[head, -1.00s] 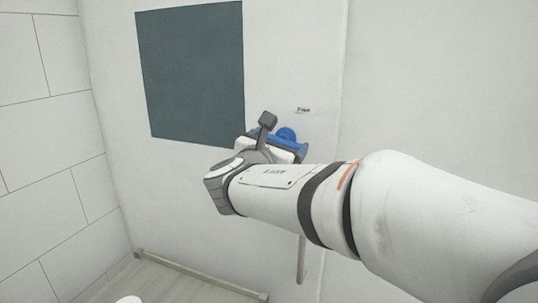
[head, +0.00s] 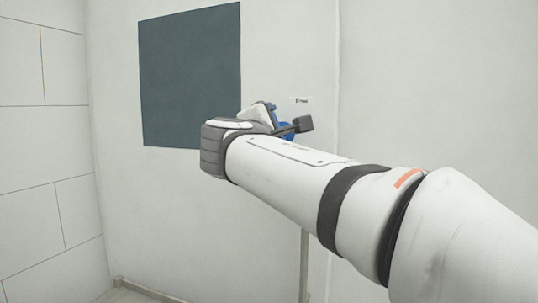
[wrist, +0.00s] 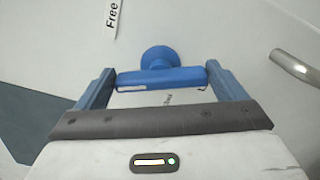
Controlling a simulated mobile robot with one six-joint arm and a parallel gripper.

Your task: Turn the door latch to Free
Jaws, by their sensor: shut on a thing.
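The door latch is a blue bar on a round blue hub (wrist: 160,62) fixed to a white door. In the wrist view my gripper (wrist: 160,76) is shut on the latch bar, with one finger at each end of it. In the head view my gripper (head: 272,108) is at the door and tilted, and only a little of the blue latch (head: 287,131) shows past it. A label reading "Free" (wrist: 113,18) is up and left of the hub in the wrist view. In the head view the small label (head: 301,100) is just above the latch.
A dark panel (head: 190,75) is on the door left of the latch. A metal bar handle (wrist: 296,67) is at the right in the wrist view; a vertical bar (head: 304,265) shows below my arm. A tiled wall (head: 40,150) stands at the left.

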